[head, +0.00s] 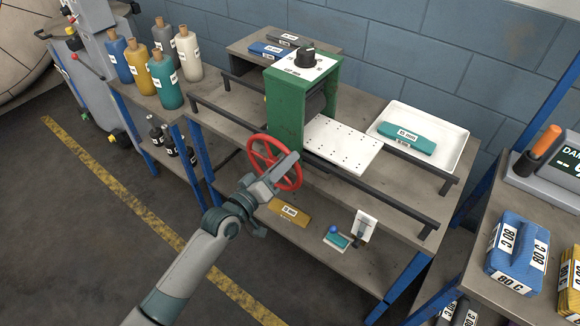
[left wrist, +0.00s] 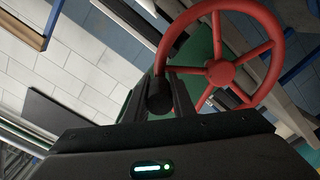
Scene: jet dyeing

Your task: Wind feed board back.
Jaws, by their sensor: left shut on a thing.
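The red handwheel (head: 268,160) is on the near side of the green machine (head: 286,112). My left gripper (head: 288,166) is at the wheel's right side and is shut on its handle. In the left wrist view, the dark handle (left wrist: 160,97) sits between the fingers of my left gripper (left wrist: 163,92), and the red handwheel (left wrist: 221,72) rises behind it. The white feed board (head: 343,146), dotted with small holes, lies flat to the right of the green machine, between the dark rails. My right gripper is in neither view.
A dark rail (head: 330,172) runs along the bench front. Several bottles (head: 166,80) stand at the left. A yellow block (head: 289,212) lies on the lower shelf.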

